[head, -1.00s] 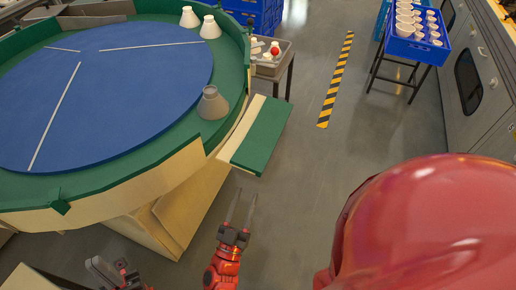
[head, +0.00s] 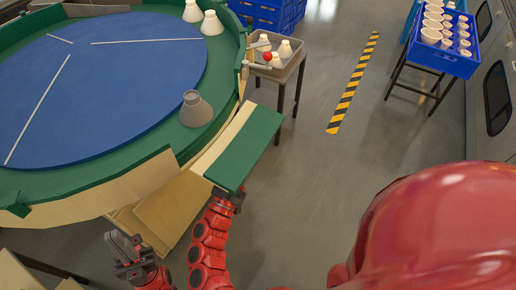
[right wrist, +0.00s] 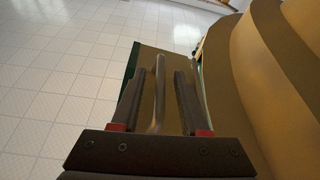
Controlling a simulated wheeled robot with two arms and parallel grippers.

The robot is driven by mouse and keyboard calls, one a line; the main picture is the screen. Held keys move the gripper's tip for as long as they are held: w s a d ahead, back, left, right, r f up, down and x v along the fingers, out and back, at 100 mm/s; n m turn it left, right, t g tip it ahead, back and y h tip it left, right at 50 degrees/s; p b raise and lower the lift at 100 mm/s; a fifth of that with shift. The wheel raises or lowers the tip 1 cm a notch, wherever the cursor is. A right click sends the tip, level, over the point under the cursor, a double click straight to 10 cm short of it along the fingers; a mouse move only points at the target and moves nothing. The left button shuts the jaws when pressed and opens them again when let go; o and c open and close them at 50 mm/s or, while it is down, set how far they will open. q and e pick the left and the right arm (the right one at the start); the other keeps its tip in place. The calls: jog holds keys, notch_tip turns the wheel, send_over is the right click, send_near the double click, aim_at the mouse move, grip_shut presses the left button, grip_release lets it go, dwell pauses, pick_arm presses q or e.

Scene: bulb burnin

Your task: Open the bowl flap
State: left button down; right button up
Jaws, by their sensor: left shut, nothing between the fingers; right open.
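The bowl (head: 140,183) is a large round table with a blue centre, green rim band and pale outer wall. Its flap (head: 245,150), a green board with a pale strip along its inner side, sticks out from the rim. My right gripper (right wrist: 160,75) is below the flap, mostly hidden by it in the head view. In the right wrist view it is open, with a metal bar (right wrist: 158,95) between its fingers and the flap's brown underside behind. Whether the fingers touch the bar, I cannot tell. My left gripper (head: 124,252) is shut and empty at lower left, apart from the bowl.
A grey cone-shaped piece (head: 196,110) stands on the green band near the flap; two pale ones (head: 212,23) stand farther back. A small side table (head: 285,72) holds more cones and a red ball. A blue crate (head: 440,57) of cups stands far right. Floor right of the flap is clear.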

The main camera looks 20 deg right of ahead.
jog(key=shift+w+d+r, duration=0.2)
jog(key=shift+w+d, duration=0.05)
jog(key=shift+d, duration=0.05)
jog(key=shift+c, duration=0.2)
grip_shut()
dwell(1.2)
